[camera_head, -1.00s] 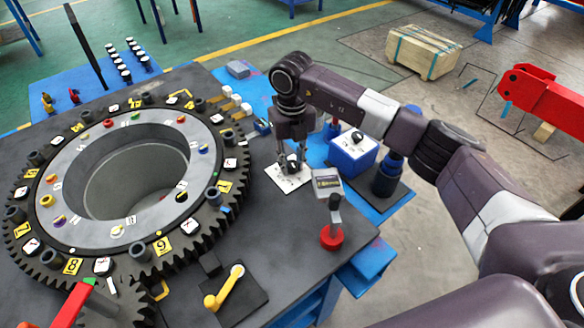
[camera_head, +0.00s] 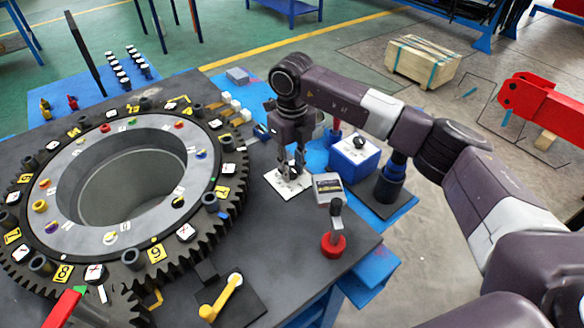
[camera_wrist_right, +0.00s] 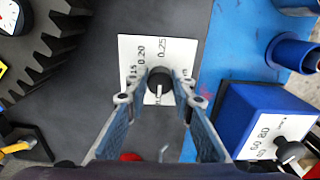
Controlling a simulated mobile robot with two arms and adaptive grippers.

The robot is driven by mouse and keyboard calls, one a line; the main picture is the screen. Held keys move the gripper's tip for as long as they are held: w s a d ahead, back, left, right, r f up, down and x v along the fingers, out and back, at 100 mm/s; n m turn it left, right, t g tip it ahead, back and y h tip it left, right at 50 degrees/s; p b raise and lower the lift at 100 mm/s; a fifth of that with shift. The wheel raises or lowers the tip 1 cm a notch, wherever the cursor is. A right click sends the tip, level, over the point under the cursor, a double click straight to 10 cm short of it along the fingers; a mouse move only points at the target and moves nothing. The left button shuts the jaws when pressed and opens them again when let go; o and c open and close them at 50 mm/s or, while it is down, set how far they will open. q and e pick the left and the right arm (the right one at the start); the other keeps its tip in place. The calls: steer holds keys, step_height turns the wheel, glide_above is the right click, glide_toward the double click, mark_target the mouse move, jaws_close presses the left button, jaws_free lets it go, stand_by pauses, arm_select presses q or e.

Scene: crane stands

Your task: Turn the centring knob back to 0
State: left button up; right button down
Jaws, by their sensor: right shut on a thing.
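The centring knob (camera_wrist_right: 159,80) is a small round black knob on a white scale plate (camera_head: 277,181) on the dark table top. In the right wrist view the plate (camera_wrist_right: 129,46) shows printed marks, with 0.20 and 0.25 legible and others partly hidden. A white line on the knob points toward the bottom of that view. My right gripper (camera_head: 291,172) comes down from above onto the knob. In the right wrist view its fingers (camera_wrist_right: 161,86) close on either side of the knob. In the head view the fingers largely hide the knob. My left gripper is not in view.
A large toothed ring (camera_head: 232,195) stands left of the plate. A small grey labelled box (camera_head: 328,187) and a red-based lever (camera_head: 334,241) stand close to its right and front. A blue box with a black knob (camera_head: 354,157) is behind right. A yellow crank (camera_head: 222,298) lies in front.

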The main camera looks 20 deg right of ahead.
mark_target(292, 169)
steer(key=c, duration=1.7)
jaws_free()
steer(key=shift+o, duration=0.2)
steer(key=shift+r, duration=0.15)
step_height(292, 169, up, 12)
